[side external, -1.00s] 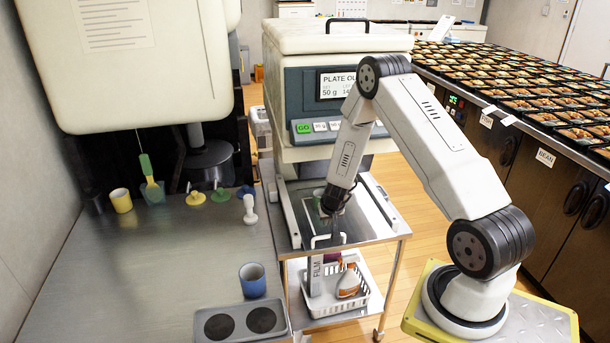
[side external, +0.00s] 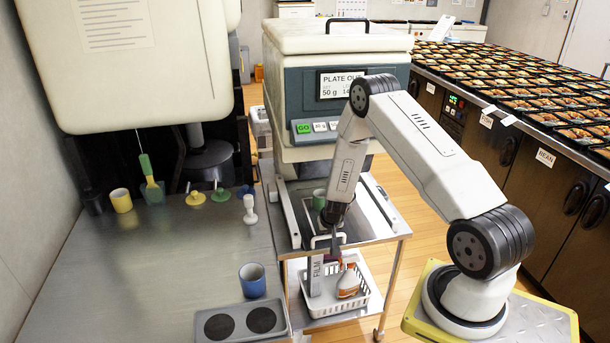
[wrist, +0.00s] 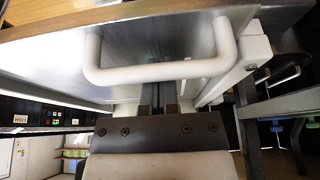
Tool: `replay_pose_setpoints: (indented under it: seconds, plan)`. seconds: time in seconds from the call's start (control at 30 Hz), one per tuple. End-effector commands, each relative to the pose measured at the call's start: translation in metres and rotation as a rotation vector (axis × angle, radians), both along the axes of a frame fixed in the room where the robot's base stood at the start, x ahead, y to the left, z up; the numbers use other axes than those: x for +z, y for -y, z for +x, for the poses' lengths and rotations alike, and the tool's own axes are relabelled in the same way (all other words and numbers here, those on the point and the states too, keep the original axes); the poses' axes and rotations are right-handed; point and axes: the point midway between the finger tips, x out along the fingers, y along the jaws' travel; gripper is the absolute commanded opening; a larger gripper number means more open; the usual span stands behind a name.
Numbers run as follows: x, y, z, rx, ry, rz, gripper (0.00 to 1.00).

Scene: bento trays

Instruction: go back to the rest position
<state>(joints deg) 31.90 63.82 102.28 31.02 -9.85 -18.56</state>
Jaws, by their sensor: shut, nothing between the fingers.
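My gripper (side external: 336,248) points down at the front edge of the steel cart (side external: 378,234) in the side external view. Its fingers are together with nothing between them. In the wrist view the closed fingers (wrist: 172,95) reach toward a white bar handle (wrist: 160,70). The handle also shows beside the fingers in the side external view (side external: 314,241); whether they touch it I cannot tell. A green cup (side external: 319,197) stands on the cart behind my wrist, partly hidden.
A white basket (side external: 325,307) with a spray bottle (side external: 348,283) sits on the cart's lower shelf. A blue cup (side external: 252,280) and a grey two-well tray (side external: 240,338) stand on the left counter. The dispenser (side external: 335,100) rises behind the arm. Filled bento trays (side external: 530,90) cover the right counter.

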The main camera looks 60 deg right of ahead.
Motion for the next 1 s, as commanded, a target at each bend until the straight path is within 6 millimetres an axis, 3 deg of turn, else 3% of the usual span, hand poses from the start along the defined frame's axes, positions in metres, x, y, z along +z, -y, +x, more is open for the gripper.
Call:
replay_pose_setpoints:
  seconds: [1.0]
  plan:
    - [-0.002, -0.035, -0.035, 0.001, -0.003, 0.0, 0.0]
